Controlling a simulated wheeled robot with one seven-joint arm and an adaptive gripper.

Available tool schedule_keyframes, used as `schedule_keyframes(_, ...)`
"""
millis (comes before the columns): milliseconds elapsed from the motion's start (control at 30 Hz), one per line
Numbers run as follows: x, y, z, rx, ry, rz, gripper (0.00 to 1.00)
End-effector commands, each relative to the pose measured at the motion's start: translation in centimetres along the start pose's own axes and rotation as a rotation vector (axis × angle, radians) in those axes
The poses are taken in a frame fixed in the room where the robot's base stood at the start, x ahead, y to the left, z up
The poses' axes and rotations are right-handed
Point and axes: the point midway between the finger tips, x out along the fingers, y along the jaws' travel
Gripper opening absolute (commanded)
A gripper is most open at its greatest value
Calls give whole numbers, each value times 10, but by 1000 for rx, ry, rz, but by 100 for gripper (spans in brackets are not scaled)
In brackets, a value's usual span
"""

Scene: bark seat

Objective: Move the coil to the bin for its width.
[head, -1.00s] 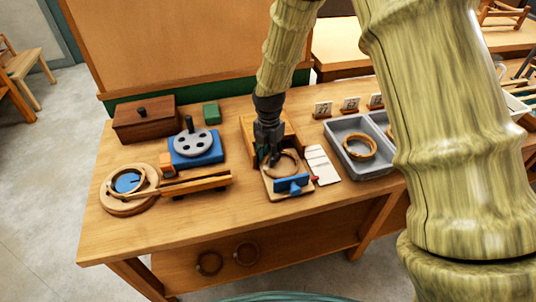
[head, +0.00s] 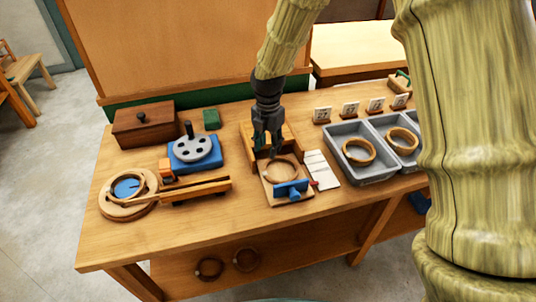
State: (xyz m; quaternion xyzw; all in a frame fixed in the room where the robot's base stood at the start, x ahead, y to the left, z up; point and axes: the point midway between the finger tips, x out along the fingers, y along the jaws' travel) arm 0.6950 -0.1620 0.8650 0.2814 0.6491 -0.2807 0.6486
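A wooden ring-shaped coil (head: 296,170) lies in a wooden measuring fixture (head: 272,196) with a blue slide (head: 291,188) at its front. My gripper (head: 268,153) is above the coil's back edge, with its fingers apart and nothing visibly held. Grey bins stand to the right: the left bin (head: 372,179) holds a coil (head: 358,152), and the bin beside it (head: 380,124) holds another coil (head: 402,141). Number cards (head: 349,110) stand behind the bins; their digits are too small to read surely. My arm hides the area further right.
A white marked card (head: 321,170) lies between fixture and bins. On the left are a ring on a round wooden base (head: 113,207), a wooden arm (head: 205,189), a blue device with a grey disc (head: 193,148) and a brown box (head: 145,129). More rings (head: 209,268) show below the tabletop.

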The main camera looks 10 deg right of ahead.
Motion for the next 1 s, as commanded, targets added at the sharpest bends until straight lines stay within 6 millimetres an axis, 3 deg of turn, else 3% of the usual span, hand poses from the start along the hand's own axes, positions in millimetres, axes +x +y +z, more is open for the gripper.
schedule_keyframes(200, -35, 0, 1, 1, -1, 2, 39)
schedule_keyframes(400, -49, 0, 1, 0, -1, 1, 39)
schedule_keyframes(1000, -55, 0, 1, 1, -1, 0, 39)
